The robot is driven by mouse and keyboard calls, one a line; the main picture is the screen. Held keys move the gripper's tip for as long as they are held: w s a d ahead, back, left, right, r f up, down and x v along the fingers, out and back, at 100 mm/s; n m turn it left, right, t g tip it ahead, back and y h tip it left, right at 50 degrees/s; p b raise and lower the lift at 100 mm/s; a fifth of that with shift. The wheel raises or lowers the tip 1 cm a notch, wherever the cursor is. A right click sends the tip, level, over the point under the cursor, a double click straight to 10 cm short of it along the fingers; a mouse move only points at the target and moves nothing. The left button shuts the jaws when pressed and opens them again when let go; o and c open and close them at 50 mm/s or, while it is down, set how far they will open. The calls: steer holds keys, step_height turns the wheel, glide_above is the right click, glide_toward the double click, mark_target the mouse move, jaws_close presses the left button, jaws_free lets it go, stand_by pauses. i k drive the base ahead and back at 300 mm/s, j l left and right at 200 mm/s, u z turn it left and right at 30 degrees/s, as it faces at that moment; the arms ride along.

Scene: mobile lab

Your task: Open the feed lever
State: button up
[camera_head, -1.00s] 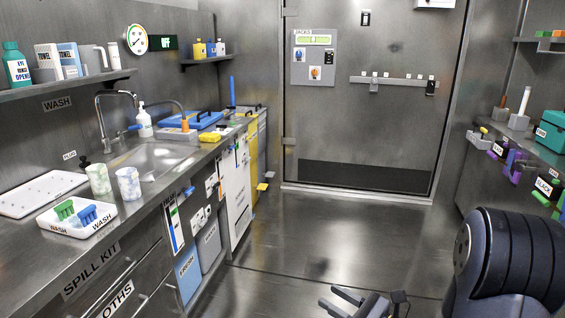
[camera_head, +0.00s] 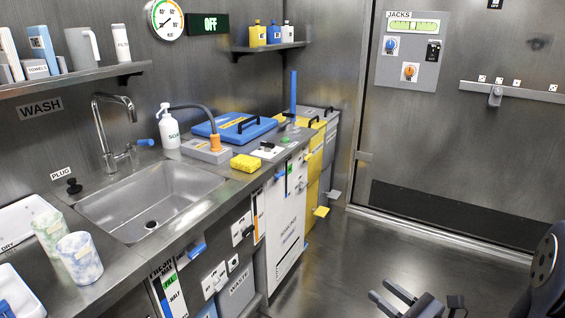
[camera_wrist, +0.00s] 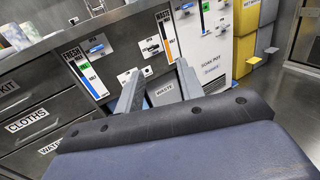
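No label reading "feed" is legible, so I cannot tell which handle is the feed lever. Candidates in the head view are a blue handle (camera_head: 197,250) above the FRESH gauge, a tall upright blue lever (camera_head: 293,95) at the counter's far end, and a blue tap handle (camera_head: 145,142). In the wrist view, a blue handle (camera_wrist: 97,49) shows beside the FRESH gauge (camera_wrist: 84,72). My gripper (camera_head: 380,290) is low over the floor, right of the counter, with fingers apart and empty. In the wrist view my gripper (camera_wrist: 162,68) points toward the cabinet front, apart from it.
The sink (camera_head: 150,200) is set in the steel counter. Two cups (camera_head: 78,258), a soap bottle (camera_head: 169,128) and a yellow sponge (camera_head: 245,163) stand around it. Yellow bins with pedals (camera_head: 321,211) are at the counter's end. The floor (camera_head: 330,270) before the door is clear.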

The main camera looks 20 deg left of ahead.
mark_target(277, 175)
steer(key=i+u, duration=0.25)
steer(key=i, duration=0.3)
steer(key=i+u, duration=0.3)
steer(key=i, duration=0.25)
steer(key=i+l+u, duration=0.25)
steer(key=i, duration=0.25)
